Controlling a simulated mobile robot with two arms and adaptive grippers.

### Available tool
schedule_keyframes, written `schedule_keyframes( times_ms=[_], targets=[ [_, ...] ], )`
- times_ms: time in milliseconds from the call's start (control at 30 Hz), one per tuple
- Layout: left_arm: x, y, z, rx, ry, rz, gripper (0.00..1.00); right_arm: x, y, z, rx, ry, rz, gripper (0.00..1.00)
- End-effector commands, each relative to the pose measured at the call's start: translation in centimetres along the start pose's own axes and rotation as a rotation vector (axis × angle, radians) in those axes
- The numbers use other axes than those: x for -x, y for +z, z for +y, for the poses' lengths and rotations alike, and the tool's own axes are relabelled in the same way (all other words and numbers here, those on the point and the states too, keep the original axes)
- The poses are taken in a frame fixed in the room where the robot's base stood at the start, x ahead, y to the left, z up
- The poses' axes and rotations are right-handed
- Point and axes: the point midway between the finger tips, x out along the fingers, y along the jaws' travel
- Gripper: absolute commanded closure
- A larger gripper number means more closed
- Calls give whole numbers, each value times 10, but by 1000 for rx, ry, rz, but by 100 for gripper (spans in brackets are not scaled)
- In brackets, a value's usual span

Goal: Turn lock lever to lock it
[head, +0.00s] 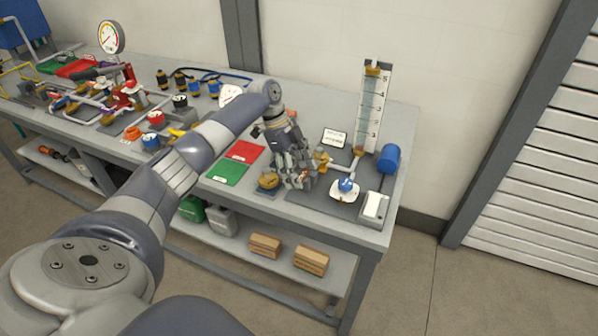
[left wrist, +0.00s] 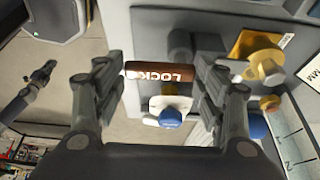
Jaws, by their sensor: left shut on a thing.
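The lock lever (left wrist: 160,72) is a reddish-brown bar with the white word LOCK, upside down in the left wrist view. It lies crosswise between the fingers of my left gripper (left wrist: 150,88), which is shut on it at both ends. In the head view my left gripper (head: 297,178) is low over the right part of the bench, and its fingers hide most of the lever. A grey plate and a dark round post show beyond the lever in the left wrist view.
A brass fitting (head: 322,161), a white-based blue knob (head: 346,185), a tall scale (head: 372,105) and a blue cylinder (head: 389,158) stand close to the right of my gripper. A round brass piece (head: 268,180) is close on its left. Red (head: 245,151) and green (head: 228,173) mats lie further left.

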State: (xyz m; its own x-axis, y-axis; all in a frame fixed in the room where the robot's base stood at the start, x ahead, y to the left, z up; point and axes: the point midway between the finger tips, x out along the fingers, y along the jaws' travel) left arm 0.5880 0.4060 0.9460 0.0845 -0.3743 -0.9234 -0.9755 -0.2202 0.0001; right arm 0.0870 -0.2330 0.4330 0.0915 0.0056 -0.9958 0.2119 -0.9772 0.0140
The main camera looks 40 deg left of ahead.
Motion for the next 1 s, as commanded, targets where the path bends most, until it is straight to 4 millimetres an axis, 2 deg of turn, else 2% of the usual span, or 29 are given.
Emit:
schedule_keyframes(
  times_ms=[267, 300, 367, 400, 767, 867, 1000],
  targets=[
    [-1, 0, 0, -5, 2, -2, 59, 0, 0, 0, 0, 0, 0, 100],
    [-1, 0, 1, -5, 2, -2, 31, 0, 0, 0, 0, 0, 0, 100],
    [-1, 0, 0, -4, 2, -2, 17, 0, 0, 0, 0, 0, 0, 100],
    [-1, 0, 0, -4, 2, -2, 15, 0, 0, 0, 0, 0, 0, 100],
    [1, 0, 0, -2, 0, -1, 15, 0, 1, 6, 4, 7, -1, 100],
    [8, 0, -1, -2, -2, -1, 15, 0, 1, 5, 3, 6, -1, 100],
    [33, 0, -1, -2, -5, -1, 15, 0, 0, 4, 2, 4, 0, 100]
  ],
)
